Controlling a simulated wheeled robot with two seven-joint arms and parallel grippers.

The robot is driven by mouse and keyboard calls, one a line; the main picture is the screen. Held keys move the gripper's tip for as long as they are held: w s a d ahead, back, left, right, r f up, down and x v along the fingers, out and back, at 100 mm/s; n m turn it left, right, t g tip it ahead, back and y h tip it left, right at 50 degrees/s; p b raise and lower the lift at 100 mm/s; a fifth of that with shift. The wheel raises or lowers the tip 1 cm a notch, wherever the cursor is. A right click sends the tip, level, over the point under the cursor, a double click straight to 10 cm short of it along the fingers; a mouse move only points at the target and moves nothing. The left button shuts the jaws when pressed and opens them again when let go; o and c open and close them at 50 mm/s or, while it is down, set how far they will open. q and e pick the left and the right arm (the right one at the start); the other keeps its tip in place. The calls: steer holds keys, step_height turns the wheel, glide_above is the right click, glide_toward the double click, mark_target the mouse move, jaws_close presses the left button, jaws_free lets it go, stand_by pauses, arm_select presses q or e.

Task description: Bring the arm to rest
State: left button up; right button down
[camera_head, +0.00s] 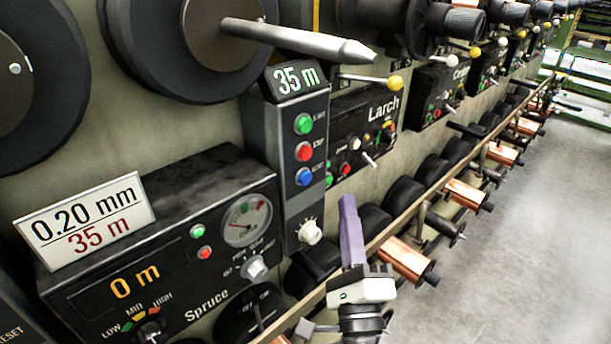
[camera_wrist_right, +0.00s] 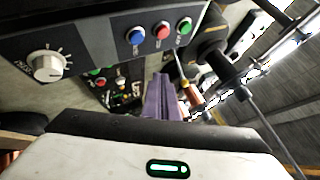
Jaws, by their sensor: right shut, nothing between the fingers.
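My right gripper (camera_head: 348,208) stands at the lower middle of the head view, with its purple fingers pointing up. The fingers are shut with nothing between them. It is in front of the rail and just right of the control box (camera_head: 290,160) with green, red and blue buttons and a "35 m" display. In the right wrist view the purple fingers (camera_wrist_right: 162,98) point away below the buttons and touch nothing that I can see. My left gripper is not in view.
The Spruce panel (camera_head: 165,250) reads "0 m"; a card (camera_head: 85,220) reads "0.20 mm 35 m". A rail with copper spools (camera_head: 408,262) runs back to the right. A spindle (camera_head: 300,40) juts out above. The grey floor (camera_head: 530,230) at right is clear.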

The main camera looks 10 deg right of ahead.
steer(key=s+a+f+n+g+y, duration=0.3)
steer(key=s+f+n+y, duration=0.15)
steer(key=f+n, duration=0.35)
steer(key=s+a+f+n+g+y, duration=0.3)
steer(key=a+f+n+y, duration=0.15)
steer(key=f+n, duration=0.4)
arm_select(q)
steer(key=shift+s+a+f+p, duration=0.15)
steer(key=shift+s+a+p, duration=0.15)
steer(key=shift+p, duration=0.25)
arm_select(e)
steer(key=s+d+f+n+g+h, duration=0.2)
steer(key=s+d+f+n+g, duration=0.2)
steer(key=s+f, duration=0.2)
steer(key=s+d+f+n+g+h, duration=0.2)
steer(key=s+d+f+n+g, duration=0.2)
steer(key=s+f, duration=0.3)
step_height(320, 180, down, 3)
steer(key=shift+d+f+n, duration=0.15)
steer(key=shift+d+n, duration=0.15)
steer(key=shift+n, duration=0.05)
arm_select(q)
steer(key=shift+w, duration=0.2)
arm_select(e)
steer(key=shift+w, duration=0.1)
